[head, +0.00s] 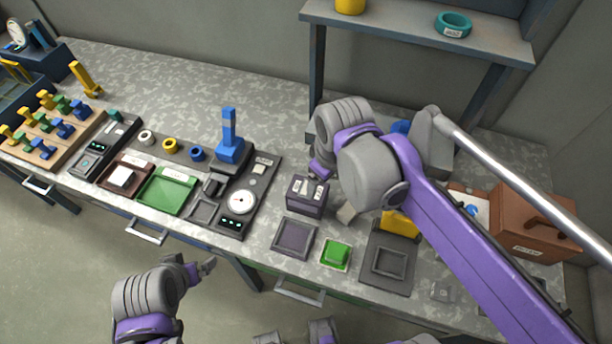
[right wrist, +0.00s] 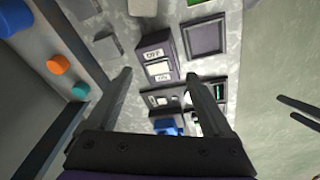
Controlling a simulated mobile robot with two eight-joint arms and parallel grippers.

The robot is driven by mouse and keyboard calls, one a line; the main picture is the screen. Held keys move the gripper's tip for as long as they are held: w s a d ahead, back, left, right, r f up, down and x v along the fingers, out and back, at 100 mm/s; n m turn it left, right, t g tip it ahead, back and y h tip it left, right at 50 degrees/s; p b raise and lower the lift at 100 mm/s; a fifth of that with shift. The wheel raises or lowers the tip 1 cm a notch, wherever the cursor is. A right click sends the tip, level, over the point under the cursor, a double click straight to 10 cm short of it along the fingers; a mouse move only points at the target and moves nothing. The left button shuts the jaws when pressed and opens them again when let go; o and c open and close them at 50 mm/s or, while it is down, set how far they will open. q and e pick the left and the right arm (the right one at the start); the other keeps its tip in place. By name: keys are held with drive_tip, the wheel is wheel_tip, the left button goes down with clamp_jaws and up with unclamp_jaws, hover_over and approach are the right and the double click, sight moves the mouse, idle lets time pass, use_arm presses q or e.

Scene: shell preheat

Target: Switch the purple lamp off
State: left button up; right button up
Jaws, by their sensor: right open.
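A dark purple box (head: 306,195) with a switch on its top stands on the bench below my right forearm. In the right wrist view the box (right wrist: 158,62) shows OFF and ON labels with a pale rocker between them. I cannot tell which way the rocker is set, and no glow shows. My right gripper (head: 321,170) is open and empty just above and behind the box. Its fingers (right wrist: 158,78) stand apart on either side of the box in the wrist view. My left gripper (head: 201,270) hangs empty in front of the bench, its fingers apart.
A dark square pad (head: 294,238) lies in front of the box, with a green block (head: 336,254) beside it. A panel with a white dial (head: 241,202) and a blue upright lever (head: 230,140) stand to the left. A brown case (head: 530,225) is at right.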

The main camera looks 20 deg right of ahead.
sight(304, 187)
drive_tip(key=w+a+r+n+g+b, duration=0.1)
drive_tip(key=w+a+n+g, duration=0.15)
drive_tip(key=w+n, duration=0.3)
use_arm(q)
drive_tip(key=f, duration=0.2)
drive_tip(key=shift+s+d+f+b, duration=0.15)
drive_tip(key=shift+d+f+b, duration=0.2)
use_arm(e)
drive_tip(key=shift+m, duration=0.45)
drive_tip(key=f, duration=1)
drive_tip(key=shift+w+a, duration=0.15)
drive_tip(key=shift+w, duration=0.1)
drive_tip(key=c, duration=1.3)
drive_tip(key=shift+s+d+t+y, duration=0.15)
drive_tip(key=shift+d+t+y, duration=0.05)
drive_tip(key=shift+t+y, duration=0.4)
clamp_jaws()
use_arm(q)
drive_tip(key=shift+r, duration=0.1)
use_arm(e)
drive_tip(key=o, duration=1.3)
unclamp_jaws()
